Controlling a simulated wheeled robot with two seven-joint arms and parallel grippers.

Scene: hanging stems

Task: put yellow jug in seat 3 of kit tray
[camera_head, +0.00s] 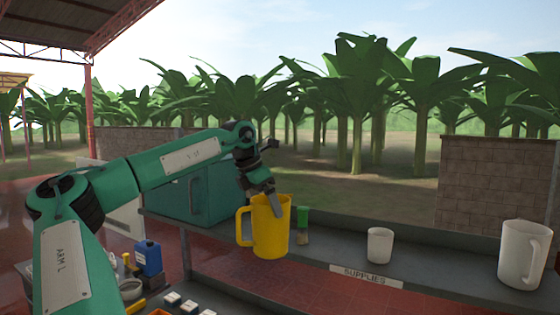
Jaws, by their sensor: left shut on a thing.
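The yellow jug (269,232) is upright in the middle of the head view, its handle on the left. My left gripper (272,202) comes down from above and is shut on the jug at its rim. The jug overlaps the front edge of the supplies shelf in the picture; I cannot tell whether its base touches anything. My right gripper is not in view. I cannot make out the kit tray or its seat 3 for certain; part of an orange-edged item shows at the bottom edge.
The supplies shelf (335,254) holds a green-capped jar (303,226), a small white cup (379,245) and a large white jug (524,254). A teal box (190,197) stands behind my arm. At lower left are a blue bottle (148,258) and several small white-topped items (172,298).

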